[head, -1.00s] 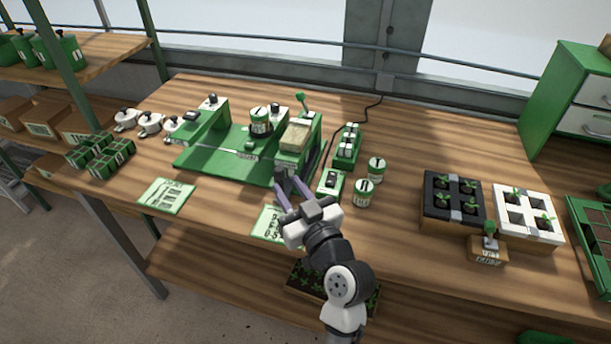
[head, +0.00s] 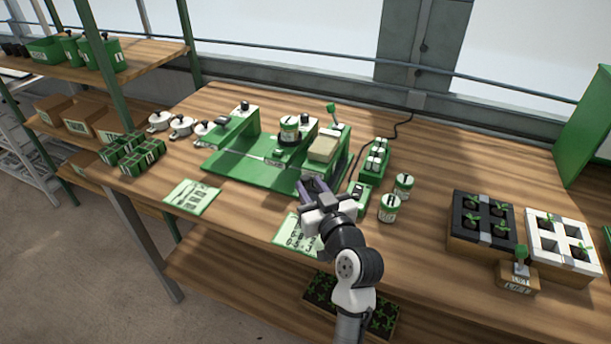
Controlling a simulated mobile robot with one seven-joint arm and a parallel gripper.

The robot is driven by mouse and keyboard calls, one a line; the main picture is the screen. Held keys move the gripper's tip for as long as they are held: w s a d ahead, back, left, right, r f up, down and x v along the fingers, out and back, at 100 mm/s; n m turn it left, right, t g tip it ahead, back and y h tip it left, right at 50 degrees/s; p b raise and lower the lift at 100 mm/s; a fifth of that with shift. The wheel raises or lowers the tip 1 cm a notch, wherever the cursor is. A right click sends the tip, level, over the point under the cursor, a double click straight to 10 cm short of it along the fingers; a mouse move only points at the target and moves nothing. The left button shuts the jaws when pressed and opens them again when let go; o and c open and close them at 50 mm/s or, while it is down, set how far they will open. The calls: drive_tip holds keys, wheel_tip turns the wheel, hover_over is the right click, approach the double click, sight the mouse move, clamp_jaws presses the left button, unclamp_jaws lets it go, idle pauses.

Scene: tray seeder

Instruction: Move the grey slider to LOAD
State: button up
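The green seeder (head: 235,165) stands on the bench, with a flat green bed and a tan-topped block (head: 323,148) at its right end. A small pale label (head: 273,161) sits on the bed; its lettering is too small to read. I cannot clearly pick out the grey slider or a LOAD mark; the area by the block's front is partly behind my gripper. My gripper (head: 313,182) is at the seeder's front right corner, its purple-grey fingers pointing at the block's front. The fingers look close together; whether they hold anything is hidden.
A small green switch box (head: 358,197) stands just right of my gripper, with two labelled tins (head: 389,208) beyond it. A green rack of vials (head: 375,158) is behind. Printed cards (head: 192,197) lie at the bench front. Seedling trays (head: 481,248) stand at the right.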

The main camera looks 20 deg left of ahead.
sight(307, 182)
drive_tip(key=shift+p+x, duration=0.4)
drive_tip(key=shift+x, duration=1.35)
clamp_jaws()
